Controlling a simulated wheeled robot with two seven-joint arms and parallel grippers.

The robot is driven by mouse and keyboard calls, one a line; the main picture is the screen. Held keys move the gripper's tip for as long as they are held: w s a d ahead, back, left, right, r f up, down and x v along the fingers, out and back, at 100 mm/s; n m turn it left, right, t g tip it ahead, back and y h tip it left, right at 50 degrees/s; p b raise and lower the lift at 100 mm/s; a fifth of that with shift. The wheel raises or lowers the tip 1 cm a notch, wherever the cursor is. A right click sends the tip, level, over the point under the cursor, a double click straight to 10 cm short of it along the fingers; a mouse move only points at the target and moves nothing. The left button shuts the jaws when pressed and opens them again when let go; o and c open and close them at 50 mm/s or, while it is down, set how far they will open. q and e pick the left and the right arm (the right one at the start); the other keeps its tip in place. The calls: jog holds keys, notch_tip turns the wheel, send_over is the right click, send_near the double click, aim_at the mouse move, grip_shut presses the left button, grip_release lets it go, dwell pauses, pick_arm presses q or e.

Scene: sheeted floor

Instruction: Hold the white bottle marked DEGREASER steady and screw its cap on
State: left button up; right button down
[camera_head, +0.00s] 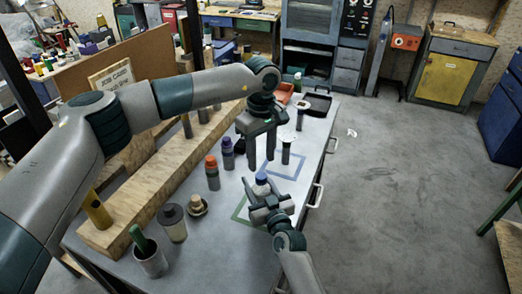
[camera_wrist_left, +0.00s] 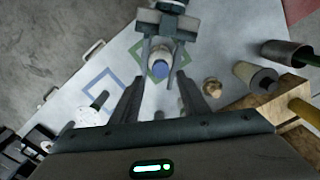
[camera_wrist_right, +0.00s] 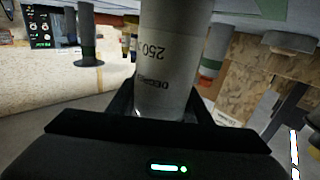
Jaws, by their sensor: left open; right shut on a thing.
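The white bottle (camera_wrist_right: 168,50) is gripped in my right gripper (camera_head: 268,206). In the right wrist view its label reads upside down, with "250" and part of DEGREASER showing. A blue cap (camera_head: 262,178) sits at the top of the bottle; the cap also shows in the left wrist view (camera_wrist_left: 160,68). I cannot tell how tightly it is seated. My left gripper (camera_head: 261,164) is open and empty, pointing down just above the cap, with its fingers apart on either side in the left wrist view. The bottle's lower part is hidden by the right gripper in the head view.
An orange-capped bottle (camera_head: 212,173) and a blue-capped bottle (camera_head: 227,154) stand left of the grippers. A black spindle (camera_head: 286,152) stands behind right, beside a blue outlined square.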

aim_at(261, 175)
pick_arm(q)
jog(key=n, duration=0.4)
jog(key=shift+r+n, duration=0.15)
jog(key=shift+n, duration=0.15)
jog(key=n, duration=0.4)
jog(key=shift+r, duration=0.1)
jog(key=n, duration=0.7)
jog(key=shift+r+n, duration=0.2)
jog(key=shift+n, duration=0.1)
jog(key=n, duration=0.4)
jog(key=shift+r, duration=0.15)
jog(key=n, duration=0.4)
jog(key=shift+r+n, duration=0.15)
jog(key=shift+n, duration=0.15)
jog(key=n, duration=0.4)
jog(key=shift+r, duration=0.1)
jog(key=shift+a+r+n, duration=0.1)
jog(key=shift+n, duration=1.8)
jog(key=shift+f, duration=4.05)
